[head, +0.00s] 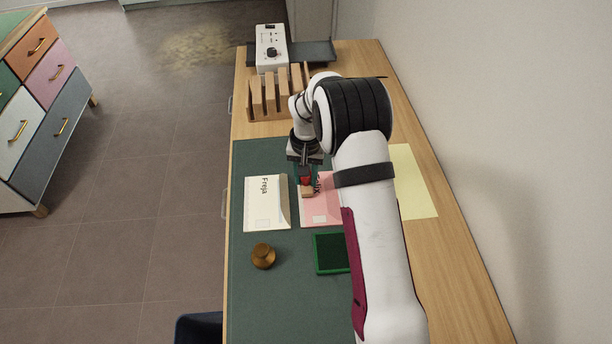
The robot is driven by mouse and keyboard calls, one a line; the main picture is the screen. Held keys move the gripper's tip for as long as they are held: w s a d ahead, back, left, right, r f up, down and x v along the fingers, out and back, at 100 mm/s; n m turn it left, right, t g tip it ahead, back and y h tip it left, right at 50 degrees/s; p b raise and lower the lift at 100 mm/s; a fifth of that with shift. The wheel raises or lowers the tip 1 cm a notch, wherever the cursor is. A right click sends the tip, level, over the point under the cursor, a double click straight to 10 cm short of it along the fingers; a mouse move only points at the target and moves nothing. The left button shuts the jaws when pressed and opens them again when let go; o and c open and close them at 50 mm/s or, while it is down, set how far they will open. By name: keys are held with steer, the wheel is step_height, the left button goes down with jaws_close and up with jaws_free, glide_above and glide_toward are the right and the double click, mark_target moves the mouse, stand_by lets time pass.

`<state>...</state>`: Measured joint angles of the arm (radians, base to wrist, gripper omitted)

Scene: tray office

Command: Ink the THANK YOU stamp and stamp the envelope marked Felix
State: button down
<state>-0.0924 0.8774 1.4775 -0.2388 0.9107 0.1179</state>
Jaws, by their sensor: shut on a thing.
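My gripper (306,172) points down and is shut on a small stamp (307,191) with a red grip and a pale wooden base. The stamp is over the upper left part of a pink envelope (320,213). I cannot tell whether it touches the paper. The name on the pink envelope is mostly covered; its last letters look like "ix". My arm hides the envelope's right side. A green ink pad (330,266) lies open below it, partly behind my arm. The stamp's wording and face are hidden.
A cream envelope marked Freja (267,210) lies left of the pink one on the dark green mat (250,310). A round brown wooden knob (263,256) stands below it. A wooden rack (262,108) and a white device (271,48) stand at the back. Yellow paper (414,182) lies right of my arm.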

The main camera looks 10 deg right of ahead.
steer(key=shift+r, duration=3.5)
steer(key=shift+s, duration=0.1)
